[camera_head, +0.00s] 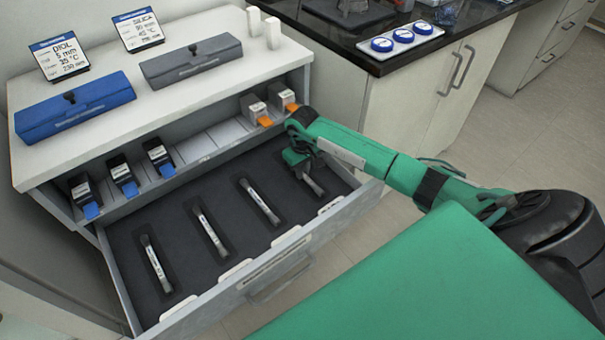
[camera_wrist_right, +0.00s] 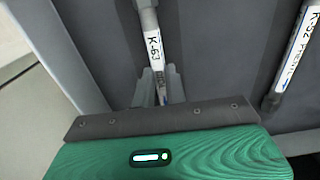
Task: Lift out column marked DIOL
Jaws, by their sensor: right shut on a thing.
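My right gripper (camera_head: 307,172) reaches into the open drawer at its right end. It is shut on the rightmost column (camera_head: 316,187), which shows in the right wrist view as a slim grey rod (camera_wrist_right: 147,14) with a white label reading K-63. The rod runs between the two fingers and seems to be at its dark slot; I cannot tell whether it is raised. A neighbouring column (camera_wrist_right: 289,62) has a label that starts K-52. In the head view, more columns (camera_head: 262,202), (camera_head: 209,233), (camera_head: 155,264) lie in slots. My left gripper is not in view.
The drawer front (camera_head: 262,272) bears white tags. A DIOL sign (camera_head: 61,57) stands behind a blue case (camera_head: 75,108); a SILICA sign (camera_head: 138,30) stands behind a grey case (camera_head: 191,61). Blue-tipped (camera_head: 123,176) and orange-tipped (camera_head: 256,110) holders line the shelf above the drawer.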

